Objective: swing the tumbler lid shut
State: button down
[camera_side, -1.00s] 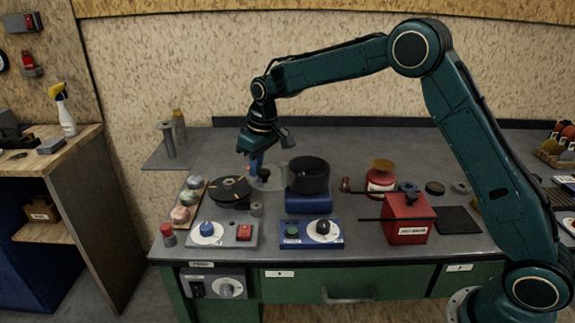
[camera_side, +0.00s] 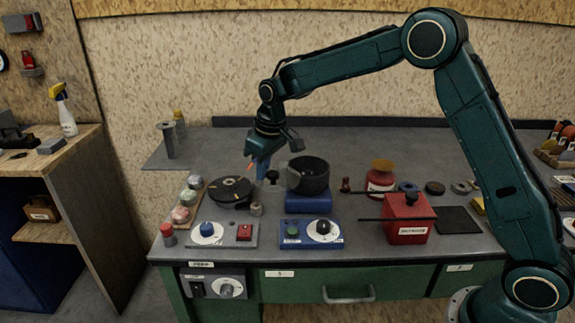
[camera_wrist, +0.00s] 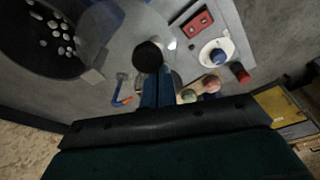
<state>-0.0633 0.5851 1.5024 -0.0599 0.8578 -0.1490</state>
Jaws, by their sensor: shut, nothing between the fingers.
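The tumbler is a black drum (camera_side: 308,177) on a blue base (camera_side: 308,201). In the wrist view the open drum (camera_wrist: 38,72) is at the left, with pale stones inside. The clear lid (camera_wrist: 101,30) is faint; it reaches from beside the drum towards its mouth, and stones still show uncovered. Its dark knob (camera_side: 272,176) stands left of the drum and shows as a round black knob (camera_wrist: 148,55) in the wrist view. My gripper (camera_side: 262,177) is shut with nothing in it, low at the knob's left side; its blue fingers (camera_wrist: 157,88) are close against the knob. I cannot tell whether they touch.
A black round plate (camera_side: 231,189) is left of the gripper. Control boxes (camera_side: 222,234) (camera_side: 311,233) stand in front, a red box (camera_side: 407,220) to the right. Coloured balls (camera_side: 180,215) lie on a board at the left. The bench behind the tumbler is clear.

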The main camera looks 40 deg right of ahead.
aim_at(277, 174)
jog(key=shift+s+d, duration=0.25)
jog(key=shift+s, duration=0.55)
jog(key=shift+s+d, duration=0.1)
jog(key=shift+s, duration=0.05)
jog(key=shift+s+d, duration=0.45)
jog(key=shift+s, duration=0.35)
jog(key=shift+s+d, duration=0.1)
jog(key=shift+s+d, duration=0.65)
jog(key=shift+s, duration=0.1)
jog(key=shift+d, duration=0.1)
